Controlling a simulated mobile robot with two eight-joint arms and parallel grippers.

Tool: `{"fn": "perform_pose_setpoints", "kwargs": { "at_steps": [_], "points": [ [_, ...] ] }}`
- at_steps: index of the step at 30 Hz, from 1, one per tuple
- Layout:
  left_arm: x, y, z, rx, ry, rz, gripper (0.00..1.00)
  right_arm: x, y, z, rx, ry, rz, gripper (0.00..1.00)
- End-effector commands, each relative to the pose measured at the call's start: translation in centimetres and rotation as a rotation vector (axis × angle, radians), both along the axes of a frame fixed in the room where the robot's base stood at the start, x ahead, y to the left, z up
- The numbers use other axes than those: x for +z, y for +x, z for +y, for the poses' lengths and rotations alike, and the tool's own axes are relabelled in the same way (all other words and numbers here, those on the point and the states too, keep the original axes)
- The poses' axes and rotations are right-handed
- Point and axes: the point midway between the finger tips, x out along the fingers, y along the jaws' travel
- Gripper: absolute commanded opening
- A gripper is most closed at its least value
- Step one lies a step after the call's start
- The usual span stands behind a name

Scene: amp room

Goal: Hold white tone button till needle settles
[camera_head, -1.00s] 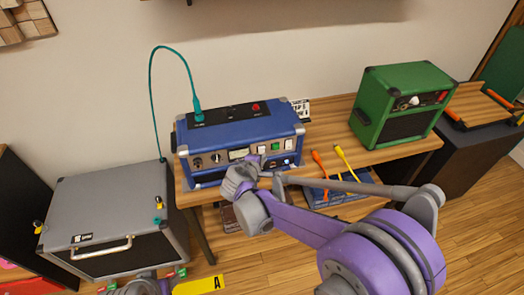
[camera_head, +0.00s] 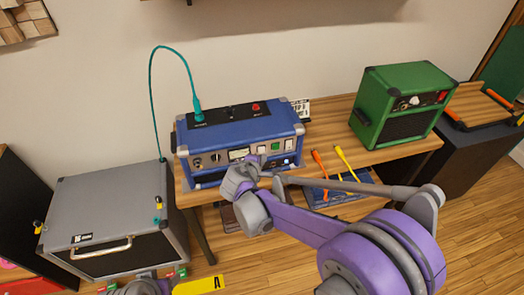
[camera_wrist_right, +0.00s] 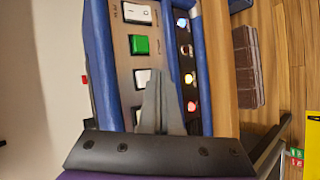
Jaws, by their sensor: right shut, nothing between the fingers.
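The blue amp (camera_head: 238,135) stands on the wooden bench, its front panel facing me. The panel carries a needle meter (camera_head: 239,154), a white button (camera_head: 261,149), a green button (camera_head: 275,147) and a white switch (camera_head: 289,144). The needle is too small to read. In the right wrist view the white button (camera_wrist_right: 141,77) shows below the green one. My right gripper (camera_wrist_right: 157,76) is shut and empty, its tips at the white button's edge; I cannot tell if they touch. It also shows in the head view (camera_head: 259,165). My left gripper (camera_head: 138,286) is partly visible at the bottom edge.
A green amp (camera_head: 402,104) stands on the bench's right. Glowing lamps (camera_wrist_right: 190,106) line the lower panel.

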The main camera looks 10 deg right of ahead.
Motion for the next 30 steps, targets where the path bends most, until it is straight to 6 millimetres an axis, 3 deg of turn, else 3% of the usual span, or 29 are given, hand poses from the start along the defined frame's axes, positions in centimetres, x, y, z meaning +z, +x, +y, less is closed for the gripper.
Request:
{"fn": "perform_pose_setpoints", "kwargs": {
  "at_steps": [30],
  "points": [
    [-0.10, -0.03, 0.00, 0.000, 0.000, 0.000, 0.61, 0.00, 0.93, 0.03, 0.000, 0.000, 0.000, 0.00]
  ]
}}
